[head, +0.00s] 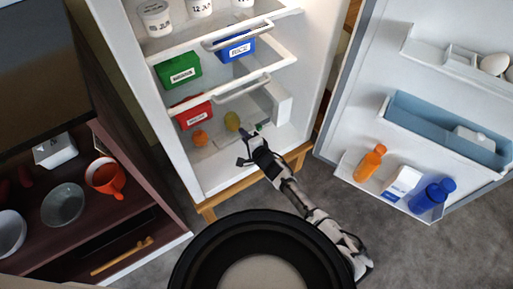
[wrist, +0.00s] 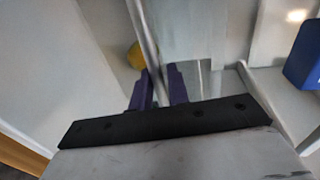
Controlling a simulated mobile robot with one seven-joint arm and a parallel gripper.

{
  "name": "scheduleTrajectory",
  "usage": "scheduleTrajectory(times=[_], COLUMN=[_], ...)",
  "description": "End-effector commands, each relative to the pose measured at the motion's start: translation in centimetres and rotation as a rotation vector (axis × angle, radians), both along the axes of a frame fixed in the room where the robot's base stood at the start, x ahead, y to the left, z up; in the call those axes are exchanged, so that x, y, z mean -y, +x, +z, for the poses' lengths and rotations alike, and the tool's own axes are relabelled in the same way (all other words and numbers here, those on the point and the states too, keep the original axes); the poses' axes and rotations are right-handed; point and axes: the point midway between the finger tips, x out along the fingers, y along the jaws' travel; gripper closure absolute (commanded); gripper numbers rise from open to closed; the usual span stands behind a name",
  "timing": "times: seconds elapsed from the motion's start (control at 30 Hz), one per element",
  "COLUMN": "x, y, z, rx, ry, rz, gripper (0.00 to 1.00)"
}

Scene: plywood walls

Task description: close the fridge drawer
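The fridge (head: 191,171) stands open. Two pale bar handles show inside it, an upper one (head: 236,36) and a lower one (head: 243,89). Pale, partly clear drawer walls (head: 278,100) stick out at the right below the lower handle. I cannot tell how far the drawer is pulled out. My gripper (head: 243,148) is low at the fridge's front opening, below the lower handle. In the wrist view, its two purple fingers (wrist: 160,88) stand apart, with a thin pale bar (wrist: 146,35) running between or behind them. Contact with the bar is unclear.
The fridge door (head: 350,120) is swung open at right, with bottles and eggs on its shelves. A green box (head: 179,71), a red box (head: 194,112), an orange (head: 200,138) and a yellow-green fruit (head: 232,121) are inside. A dark cabinet (head: 85,170) stands at left.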

Motion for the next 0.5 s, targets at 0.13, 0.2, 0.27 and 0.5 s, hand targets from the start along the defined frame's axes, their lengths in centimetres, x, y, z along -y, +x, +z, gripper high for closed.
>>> scheduleTrajectory(times=[0.13, 0.2, 0.27, 0.5], x=[1.7, 2.4, 3.2, 5.7], y=[-1.9, -2.9, -3.9, -7.5], z=[0.6, 0.8, 1.0, 1.9], rx=[0.000, -0.001, -0.001, -0.002], ry=[-0.002, 0.000, -0.002, -0.003], rz=[-0.005, -0.004, -0.005, -0.005], gripper=[0.83, 0.83, 0.83, 0.83])
